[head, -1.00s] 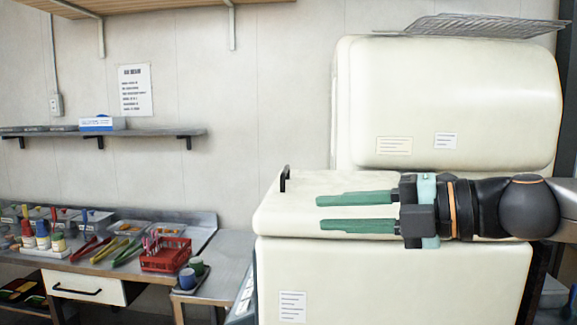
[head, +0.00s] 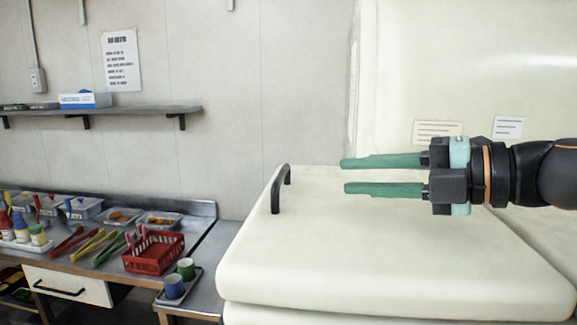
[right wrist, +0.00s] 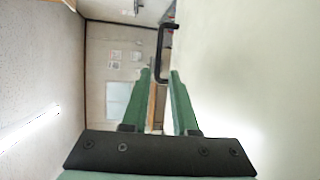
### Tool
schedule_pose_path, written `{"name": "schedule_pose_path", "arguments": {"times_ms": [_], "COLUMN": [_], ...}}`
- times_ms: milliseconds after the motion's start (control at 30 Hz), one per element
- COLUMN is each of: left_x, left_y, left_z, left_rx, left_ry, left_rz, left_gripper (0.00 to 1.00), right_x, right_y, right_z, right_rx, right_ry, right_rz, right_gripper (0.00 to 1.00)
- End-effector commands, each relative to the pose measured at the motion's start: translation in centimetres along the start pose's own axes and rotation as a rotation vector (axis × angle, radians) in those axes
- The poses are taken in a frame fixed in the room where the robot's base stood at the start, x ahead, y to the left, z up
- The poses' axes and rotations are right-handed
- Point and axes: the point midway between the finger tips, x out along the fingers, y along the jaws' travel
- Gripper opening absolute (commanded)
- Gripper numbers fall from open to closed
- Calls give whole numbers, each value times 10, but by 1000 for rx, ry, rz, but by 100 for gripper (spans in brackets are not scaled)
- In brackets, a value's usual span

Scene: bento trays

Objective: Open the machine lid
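The cream machine lid (head: 400,260) lies flat and closed on the machine in the head view. Its black handle (head: 281,189) stands upright near the lid's left end. My right gripper (head: 342,176) reaches in from the right over the lid. Its green fingers are apart and empty, pointing left, with their tips short of the handle. In the right wrist view the fingers (right wrist: 158,75) show with a gap between them, and the handle (right wrist: 163,52) is ahead of the tips, not between them. My left gripper is not in view.
A taller cream machine body (head: 450,60) stands behind the lid. A shelf (head: 140,111) hangs above. Air around the handle is clear.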

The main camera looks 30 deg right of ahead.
Motion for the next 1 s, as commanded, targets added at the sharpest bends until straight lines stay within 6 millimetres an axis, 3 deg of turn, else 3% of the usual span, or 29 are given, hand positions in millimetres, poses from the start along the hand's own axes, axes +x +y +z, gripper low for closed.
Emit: {"name": "schedule_pose_path", "arguments": {"times_ms": [267, 600, 1000], "left_x": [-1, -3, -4], "left_y": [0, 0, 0], "left_z": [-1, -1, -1], "left_rx": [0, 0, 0], "left_ry": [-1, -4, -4], "left_rz": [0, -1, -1], "left_gripper": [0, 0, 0], "right_x": [14, 63, 107], "right_y": [0, -1, -2], "right_z": [0, 0, 0], "right_rx": [2, 4, 2], "right_ry": [4, 5, 2], "right_rz": [-2, -3, -4], "right_gripper": [27, 27, 27]}}
